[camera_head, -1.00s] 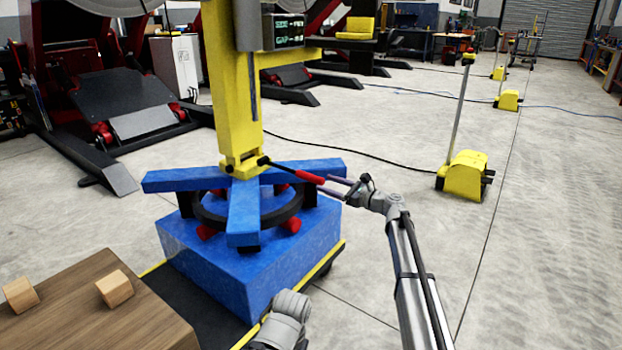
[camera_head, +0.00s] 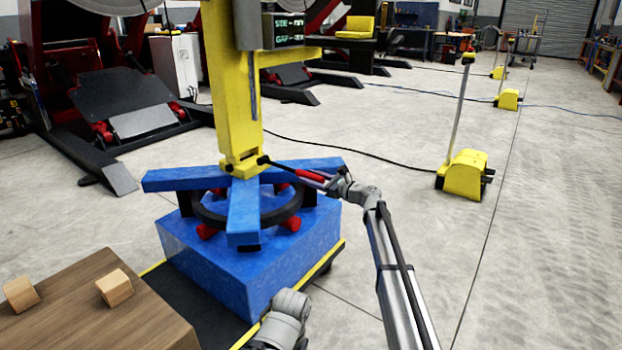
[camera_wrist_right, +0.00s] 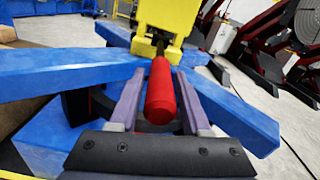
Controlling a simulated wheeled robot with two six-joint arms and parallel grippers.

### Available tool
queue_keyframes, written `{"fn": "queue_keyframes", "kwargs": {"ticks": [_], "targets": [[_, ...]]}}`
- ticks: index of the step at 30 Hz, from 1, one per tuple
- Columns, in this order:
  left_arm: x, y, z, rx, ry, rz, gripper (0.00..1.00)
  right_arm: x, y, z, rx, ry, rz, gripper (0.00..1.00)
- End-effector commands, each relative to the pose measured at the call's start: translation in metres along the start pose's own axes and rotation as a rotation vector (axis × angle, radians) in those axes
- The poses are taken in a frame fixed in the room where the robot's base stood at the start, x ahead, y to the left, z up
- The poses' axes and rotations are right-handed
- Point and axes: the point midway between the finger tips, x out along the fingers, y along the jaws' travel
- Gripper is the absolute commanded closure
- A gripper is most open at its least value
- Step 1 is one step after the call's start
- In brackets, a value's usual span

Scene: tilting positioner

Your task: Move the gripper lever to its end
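The gripper lever is a thin black rod with a red grip (camera_head: 309,175), sticking out to the right from the foot of the yellow column (camera_head: 238,120). In the right wrist view the red grip (camera_wrist_right: 160,95) points toward the camera. My right gripper (camera_head: 318,178) is at the grip's outer end. In the wrist view its two fingers (camera_wrist_right: 160,78) stand on either side of the grip, with narrow gaps showing, so it looks open around it.
The column stands over a blue, multi-armed fixture (camera_head: 242,212) on a blue block (camera_head: 215,262). A wooden table (camera_head: 85,310) with two small wooden blocks is at lower left. A yellow stand (camera_head: 464,175) is at right.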

Motion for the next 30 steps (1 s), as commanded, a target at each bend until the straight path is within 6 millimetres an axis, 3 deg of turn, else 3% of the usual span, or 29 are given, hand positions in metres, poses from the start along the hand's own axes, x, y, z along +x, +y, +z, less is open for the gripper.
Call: {"fn": "queue_keyframes", "kwargs": {"ticks": [1, 12, 30], "targets": [[0.0000, 0.0000, 0.0000, 0.000, 0.000, 0.000, 1.00, -0.0002, -0.0001, 0.0000, 0.000, 0.000, 0.000, 0.59], [0.0000, 0.0000, 0.0000, 0.000, 0.000, 0.000, 1.00, -0.0003, 0.0000, 0.0000, 0.000, 0.000, 0.000, 1.00], [0.0000, 0.0000, 0.0000, 0.000, 0.000, 0.000, 1.00, -0.0004, 0.0001, -0.0001, 0.000, 0.000, 0.000, 1.00]]}}
